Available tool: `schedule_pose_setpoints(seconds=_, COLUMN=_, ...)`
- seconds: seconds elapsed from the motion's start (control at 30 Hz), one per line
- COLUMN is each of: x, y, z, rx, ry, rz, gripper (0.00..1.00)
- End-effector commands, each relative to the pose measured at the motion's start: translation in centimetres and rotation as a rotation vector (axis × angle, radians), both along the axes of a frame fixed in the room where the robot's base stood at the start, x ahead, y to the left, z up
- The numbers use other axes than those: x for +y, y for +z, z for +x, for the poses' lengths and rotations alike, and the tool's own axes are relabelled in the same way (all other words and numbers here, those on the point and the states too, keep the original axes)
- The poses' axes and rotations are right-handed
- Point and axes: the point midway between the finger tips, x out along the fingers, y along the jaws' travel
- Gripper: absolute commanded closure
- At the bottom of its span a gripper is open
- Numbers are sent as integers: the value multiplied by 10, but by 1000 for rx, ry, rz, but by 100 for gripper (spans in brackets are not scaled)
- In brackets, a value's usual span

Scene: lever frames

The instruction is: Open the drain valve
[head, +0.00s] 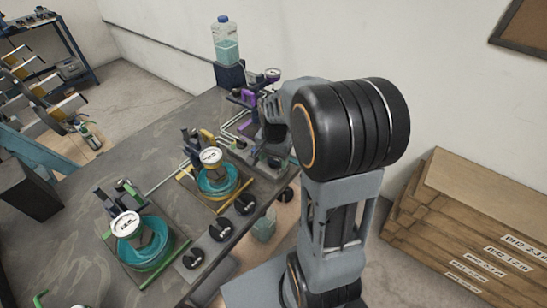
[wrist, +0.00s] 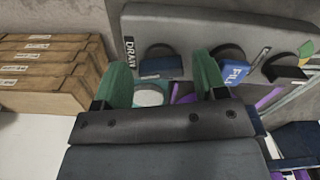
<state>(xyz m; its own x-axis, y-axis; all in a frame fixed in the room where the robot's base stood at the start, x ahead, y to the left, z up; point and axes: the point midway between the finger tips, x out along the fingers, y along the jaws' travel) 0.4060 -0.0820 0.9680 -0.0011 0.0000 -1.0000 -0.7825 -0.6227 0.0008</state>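In the wrist view, a dark round knob with a blue grip (wrist: 161,63) sits on a grey panel beside a label reading DRAIN (wrist: 129,50); I take it as the drain valve. My gripper (wrist: 163,80) is open, with its two green fingers apart. In this view the knob lies between and just beyond the fingertips. Nothing is visibly held, and I cannot tell whether the fingers touch the knob. In the head view my arm covers the gripper and this knob.
In the wrist view, a FILL knob (wrist: 230,64) sits close by the right finger, with another dark knob (wrist: 285,66) farther right. In the head view, the bench (head: 90,205) holds teal coiled stations (head: 150,245) and a bottle (head: 226,42).

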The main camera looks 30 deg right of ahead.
Motion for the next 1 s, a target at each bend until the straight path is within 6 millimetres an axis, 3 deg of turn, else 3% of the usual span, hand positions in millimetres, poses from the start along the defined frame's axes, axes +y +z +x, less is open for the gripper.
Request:
schedule_pose_setpoints(seconds=0.27, x=0, y=0, z=0, rx=-1, ry=1, rz=0, gripper=30)
schedule_pose_setpoints(seconds=0.43, x=0, y=13, z=1, rx=-4, ry=1, rz=0, gripper=30)
schedule_pose_setpoints(seconds=1.0, x=0, y=118, z=0, rx=-3, ry=0, rz=0, gripper=30)
